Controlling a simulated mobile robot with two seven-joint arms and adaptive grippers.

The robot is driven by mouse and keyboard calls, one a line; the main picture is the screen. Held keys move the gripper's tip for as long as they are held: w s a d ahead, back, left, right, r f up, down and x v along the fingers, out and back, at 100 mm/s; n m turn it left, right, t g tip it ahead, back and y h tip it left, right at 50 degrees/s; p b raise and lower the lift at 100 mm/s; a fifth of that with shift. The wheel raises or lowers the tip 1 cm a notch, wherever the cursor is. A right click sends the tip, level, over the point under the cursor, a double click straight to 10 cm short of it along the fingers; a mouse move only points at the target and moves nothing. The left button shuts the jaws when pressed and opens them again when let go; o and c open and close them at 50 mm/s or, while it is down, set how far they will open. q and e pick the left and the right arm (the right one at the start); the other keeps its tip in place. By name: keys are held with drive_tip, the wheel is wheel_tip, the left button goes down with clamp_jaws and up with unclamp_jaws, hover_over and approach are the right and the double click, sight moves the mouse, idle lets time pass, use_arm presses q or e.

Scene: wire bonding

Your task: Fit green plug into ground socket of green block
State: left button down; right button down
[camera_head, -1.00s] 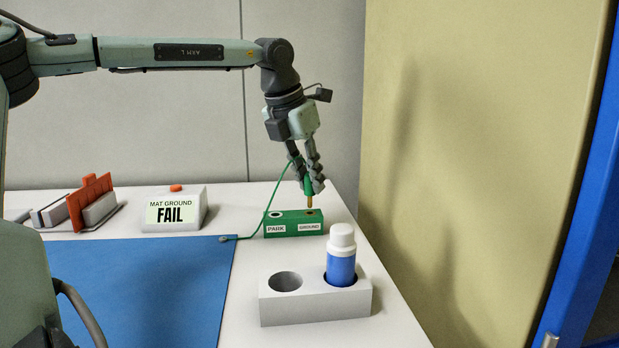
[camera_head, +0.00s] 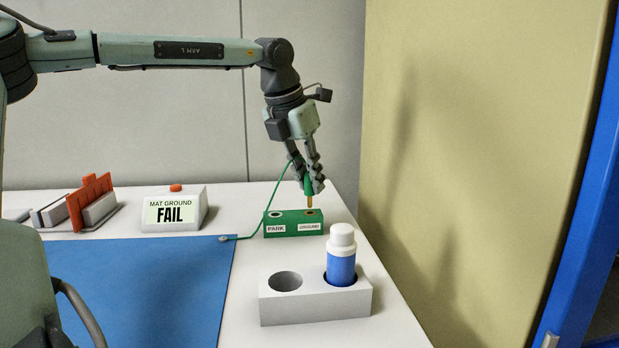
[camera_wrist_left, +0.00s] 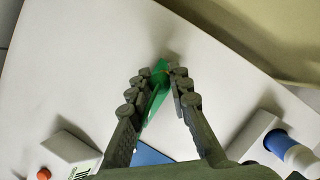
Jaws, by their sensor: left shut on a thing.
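My left gripper (camera_head: 313,185) is shut on the green plug (camera_head: 308,186), whose brass tip (camera_head: 309,201) points down. The tip is just over or at the ground socket of the green block (camera_head: 286,229); I cannot tell whether it has entered. The block's other socket, labelled PARK, is empty. A green cord (camera_head: 262,218) runs from the plug to the mat corner. In the left wrist view the green plug (camera_wrist_left: 156,96) shows between the fingers (camera_wrist_left: 162,75), and they hide most of the block. My right gripper is not in view.
A grey holder (camera_head: 316,308) with a blue, white-capped bottle (camera_head: 341,258) stands in front of the block. A tester (camera_head: 174,210) reading MAT GROUND FAIL and an orange rack (camera_head: 90,202) stand left. The blue mat (camera_head: 150,290) lies left. A tan panel (camera_head: 470,180) rises right.

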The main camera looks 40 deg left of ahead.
sight(306, 184)
use_arm(q)
drive_tip(key=shift+f+b, duration=1.55)
drive_tip(key=shift+f, duration=0.4)
drive_tip(key=c, duration=1.3)
unclamp_jaws()
drive_tip(key=shift+r, duration=0.1)
drive_tip(key=v, duration=1.2)
